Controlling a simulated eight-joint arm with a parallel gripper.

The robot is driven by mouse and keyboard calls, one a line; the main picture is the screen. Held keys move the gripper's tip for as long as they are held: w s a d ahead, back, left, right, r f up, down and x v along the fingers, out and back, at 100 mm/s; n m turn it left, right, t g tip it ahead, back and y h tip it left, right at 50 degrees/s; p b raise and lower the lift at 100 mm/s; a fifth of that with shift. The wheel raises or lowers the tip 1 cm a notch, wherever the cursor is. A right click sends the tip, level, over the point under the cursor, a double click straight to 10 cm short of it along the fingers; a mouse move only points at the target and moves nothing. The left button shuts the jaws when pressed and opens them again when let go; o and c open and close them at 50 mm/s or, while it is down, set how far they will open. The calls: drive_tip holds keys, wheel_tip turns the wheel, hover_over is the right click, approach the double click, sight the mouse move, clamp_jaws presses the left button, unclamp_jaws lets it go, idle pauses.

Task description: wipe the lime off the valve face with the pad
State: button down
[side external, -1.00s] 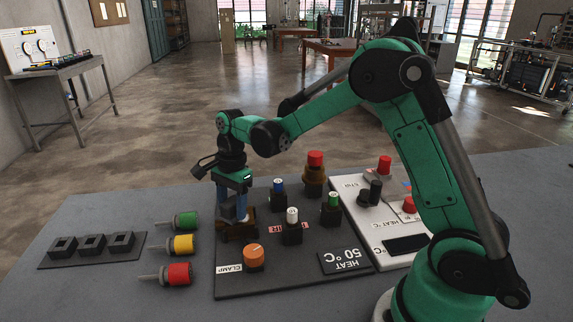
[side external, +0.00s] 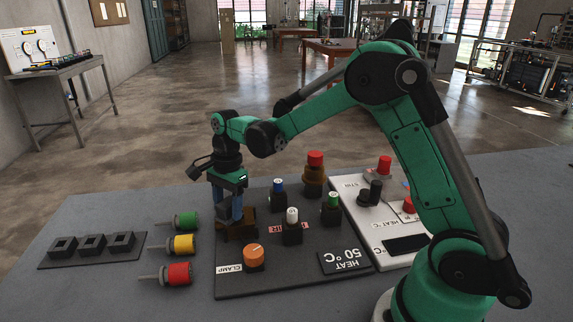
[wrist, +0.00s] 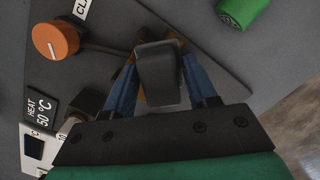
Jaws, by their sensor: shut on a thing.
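My gripper (side external: 231,212) points down at the left end of the dark board. In the wrist view, its two blue fingers (wrist: 160,92) are shut on a grey block, which looks like the pad (wrist: 158,72). A brown block (side external: 240,231), which may hold the valve face, stands on the board right under the fingers. Only a little brown and orange (wrist: 150,98) shows behind the pad in the wrist view. The pad hides most of it. I cannot tell whether the pad touches it, and no lime can be made out.
An orange knob (side external: 253,257) by the CLAMP label stands close in front. Knobbed posts (side external: 292,227) and a red-topped brown post (side external: 315,172) stand to the right. Green, yellow and red cylinders (side external: 180,244) and a strip of black sockets (side external: 91,245) lie to the left.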

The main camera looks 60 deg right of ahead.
drive_tip(key=shift+w+a, duration=0.35)
drive_tip(key=shift+a+r, duration=0.1)
drive_tip(key=shift+r, duration=4.05)
